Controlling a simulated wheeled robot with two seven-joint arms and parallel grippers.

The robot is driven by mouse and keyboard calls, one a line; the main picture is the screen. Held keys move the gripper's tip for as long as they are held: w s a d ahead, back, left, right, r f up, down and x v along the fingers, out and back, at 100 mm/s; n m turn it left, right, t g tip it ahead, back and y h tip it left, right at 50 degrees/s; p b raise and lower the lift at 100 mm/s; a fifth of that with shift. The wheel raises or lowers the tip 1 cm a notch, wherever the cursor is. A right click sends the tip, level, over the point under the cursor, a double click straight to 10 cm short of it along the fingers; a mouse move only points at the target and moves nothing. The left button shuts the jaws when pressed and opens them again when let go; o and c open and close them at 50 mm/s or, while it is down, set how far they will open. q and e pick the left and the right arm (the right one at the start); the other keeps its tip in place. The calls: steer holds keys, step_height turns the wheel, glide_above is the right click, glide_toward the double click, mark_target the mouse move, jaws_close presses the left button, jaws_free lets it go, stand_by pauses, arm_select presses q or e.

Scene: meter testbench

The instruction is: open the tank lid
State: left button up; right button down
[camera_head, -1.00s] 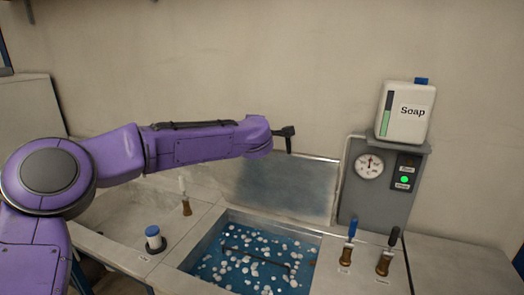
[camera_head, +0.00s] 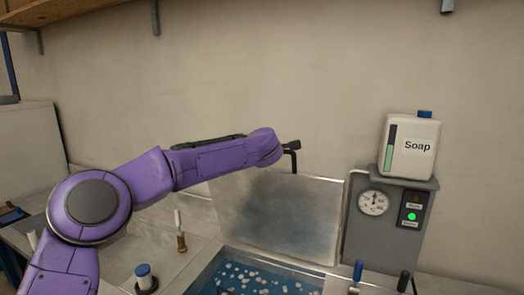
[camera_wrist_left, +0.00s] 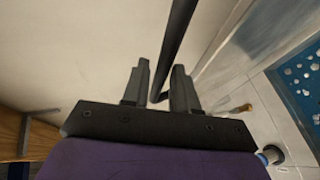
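The tank lid (camera_head: 275,215) is a flat grey metal panel, raised steeply at the back of the tank (camera_head: 255,258). My left gripper (camera_head: 293,146) is at the lid's top edge, where a dark bent handle (camera_head: 294,163) sticks up. In the left wrist view my left gripper's two fingers (camera_wrist_left: 160,88) stand a little apart with the dark handle rod (camera_wrist_left: 179,35) between them. The tank's blue inside with white bits shows at that view's right edge. My right gripper is not in view.
A grey box with a gauge (camera_head: 373,203) and a soap canister (camera_head: 409,148) stands right of the lid. Levers (camera_head: 356,273) rise in front of it. A blue-capped bottle (camera_head: 144,277) and a brown-based lever (camera_head: 181,240) stand left of the tank. A wooden shelf (camera_head: 70,13) hangs upper left.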

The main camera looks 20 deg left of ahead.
arm_select(q)
steer(key=shift+s, duration=0.2)
steer(key=shift+d, duration=0.1)
steer(key=b+v, duration=0.5)
steer(key=v, duration=0.5)
steer(key=shift+s, duration=0.25)
steer(key=shift+r, duration=0.1)
steer(key=shift+s, duration=0.1)
